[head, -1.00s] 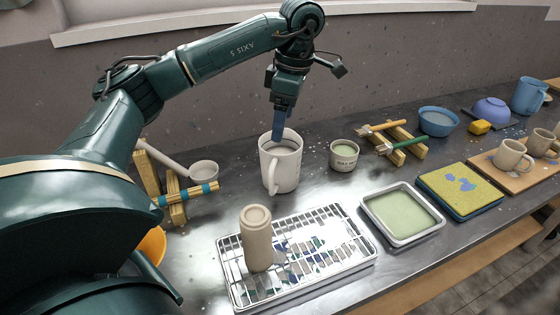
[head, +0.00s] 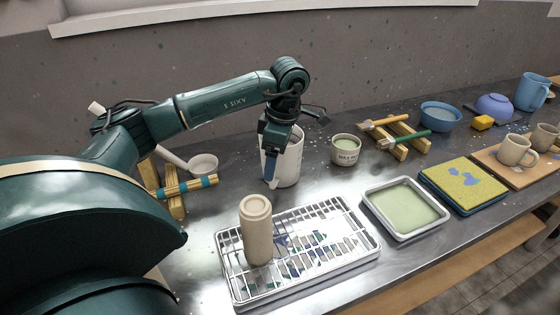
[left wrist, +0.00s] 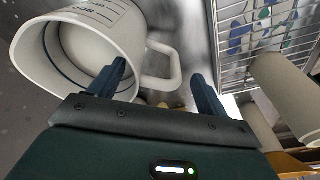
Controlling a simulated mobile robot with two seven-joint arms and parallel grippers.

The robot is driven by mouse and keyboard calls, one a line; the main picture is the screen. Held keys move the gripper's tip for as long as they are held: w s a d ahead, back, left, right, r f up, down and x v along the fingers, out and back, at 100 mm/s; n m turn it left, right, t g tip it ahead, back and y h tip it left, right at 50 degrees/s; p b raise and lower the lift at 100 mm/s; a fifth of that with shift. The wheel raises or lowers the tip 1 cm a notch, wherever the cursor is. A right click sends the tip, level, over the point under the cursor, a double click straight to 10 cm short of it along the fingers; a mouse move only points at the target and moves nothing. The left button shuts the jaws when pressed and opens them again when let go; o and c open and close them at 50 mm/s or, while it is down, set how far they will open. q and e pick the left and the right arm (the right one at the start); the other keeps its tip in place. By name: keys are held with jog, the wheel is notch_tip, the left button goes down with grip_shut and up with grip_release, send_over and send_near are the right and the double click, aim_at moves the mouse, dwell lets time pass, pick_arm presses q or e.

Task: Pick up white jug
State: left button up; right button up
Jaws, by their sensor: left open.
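The white jug (head: 291,165) stands upright on the metal table, partly hidden behind my left gripper (head: 271,180) in the head view. In the left wrist view the jug (left wrist: 130,32) is at the upper left, its open mouth and looped handle facing the camera. My left gripper (left wrist: 160,85) is open and empty, pointing down at the jug's handle side. In that view the handle lies between the two fingers; I cannot tell whether they touch it. My right gripper is not in view.
A glaze tray (head: 405,235) lies at right.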

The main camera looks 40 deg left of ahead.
pick_arm(q)
jog(key=shift+c, duration=0.5)
grip_shut()
dwell(0.3)
